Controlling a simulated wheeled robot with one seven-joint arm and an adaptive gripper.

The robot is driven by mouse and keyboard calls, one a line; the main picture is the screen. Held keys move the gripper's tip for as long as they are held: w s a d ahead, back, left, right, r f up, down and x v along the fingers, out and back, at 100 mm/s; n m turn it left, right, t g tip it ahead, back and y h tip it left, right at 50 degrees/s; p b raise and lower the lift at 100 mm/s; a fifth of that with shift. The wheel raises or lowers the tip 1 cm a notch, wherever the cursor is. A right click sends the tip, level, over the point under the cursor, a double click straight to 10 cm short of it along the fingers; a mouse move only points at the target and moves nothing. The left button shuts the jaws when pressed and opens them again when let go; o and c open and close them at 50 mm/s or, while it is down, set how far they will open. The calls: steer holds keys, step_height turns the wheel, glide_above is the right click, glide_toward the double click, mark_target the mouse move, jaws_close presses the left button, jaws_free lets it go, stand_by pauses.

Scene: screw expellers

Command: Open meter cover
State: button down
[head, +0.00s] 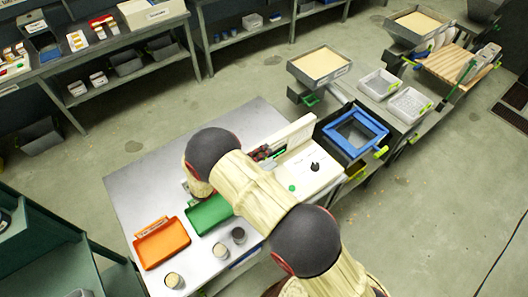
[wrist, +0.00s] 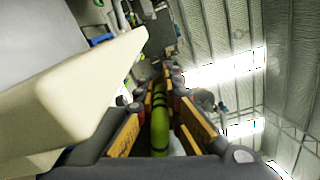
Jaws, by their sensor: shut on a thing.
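The meter cover (head: 292,138) is a cream panel standing raised, on edge, behind the pale meter box (head: 315,172) with its black knob and green button. In the wrist view a large cream panel (wrist: 75,95), which looks like the cover, fills the left side. My gripper (wrist: 160,100) is shut on a lime-green bar (wrist: 159,125), which looks like the cover's handle and runs between the two orange-padded fingers. In the head view dark and red parts beside the cover's left end look like my gripper, partly hidden by my arm.
An orange tray (head: 162,243), a green tray (head: 208,215) and small cups (head: 221,251) stand on the grey table (head: 140,195). A blue-framed bin (head: 356,135) stands right of the meter. Shelves line the back; open floor lies between.

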steer(key=c, duration=1.9)
jaws_free()
steer(key=v, duration=1.2)
steer(key=shift+c, duration=0.5)
